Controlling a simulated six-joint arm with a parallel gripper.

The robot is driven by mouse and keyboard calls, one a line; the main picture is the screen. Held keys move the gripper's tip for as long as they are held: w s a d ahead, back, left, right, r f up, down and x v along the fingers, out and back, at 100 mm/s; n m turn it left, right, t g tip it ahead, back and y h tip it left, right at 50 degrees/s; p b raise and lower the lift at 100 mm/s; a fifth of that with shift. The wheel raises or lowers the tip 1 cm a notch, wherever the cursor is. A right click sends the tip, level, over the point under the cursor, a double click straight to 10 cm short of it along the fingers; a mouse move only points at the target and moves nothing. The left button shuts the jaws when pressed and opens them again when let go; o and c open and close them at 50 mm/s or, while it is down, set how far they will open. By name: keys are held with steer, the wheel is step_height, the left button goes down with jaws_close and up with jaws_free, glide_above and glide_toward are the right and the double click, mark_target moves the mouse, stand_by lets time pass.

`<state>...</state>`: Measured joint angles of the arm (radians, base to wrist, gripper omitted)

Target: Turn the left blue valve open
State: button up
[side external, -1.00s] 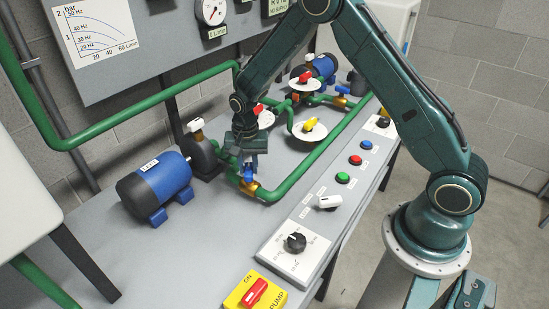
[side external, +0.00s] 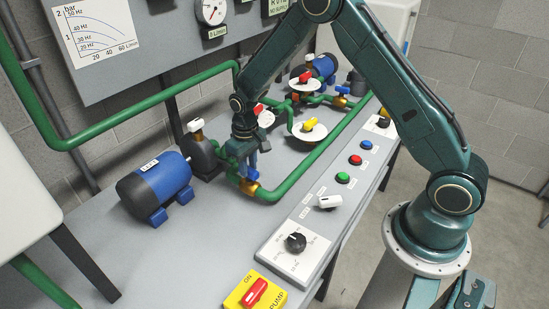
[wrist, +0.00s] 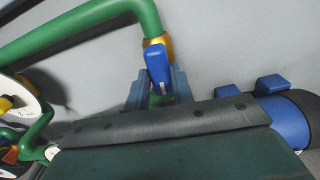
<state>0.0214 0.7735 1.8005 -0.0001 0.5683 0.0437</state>
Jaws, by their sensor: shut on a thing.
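The left blue valve has a blue lever handle (side external: 252,173) on a brass body (side external: 250,187), set in the green pipe beside the left blue pump motor. In the wrist view the blue handle (wrist: 157,66) shows between my two finger pads, in front of the brass body (wrist: 158,42). My gripper (side external: 247,160) points down over the valve and is shut on the handle; its fingers also show in the wrist view (wrist: 157,92). The handle's lower part is hidden by the gripper.
The left blue motor (side external: 164,182) stands close left of my gripper. A green pipe (side external: 310,162) runs right from the valve. A yellow-handled valve (side external: 309,126) stands behind. The front control panel holds a black knob (side external: 295,242) and a red pump switch (side external: 254,293).

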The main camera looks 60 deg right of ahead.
steer(key=shift+n, duration=0.5)
steer(key=o, duration=1)
steer(key=shift+r, duration=0.1)
steer(key=shift+r, duration=6.9)
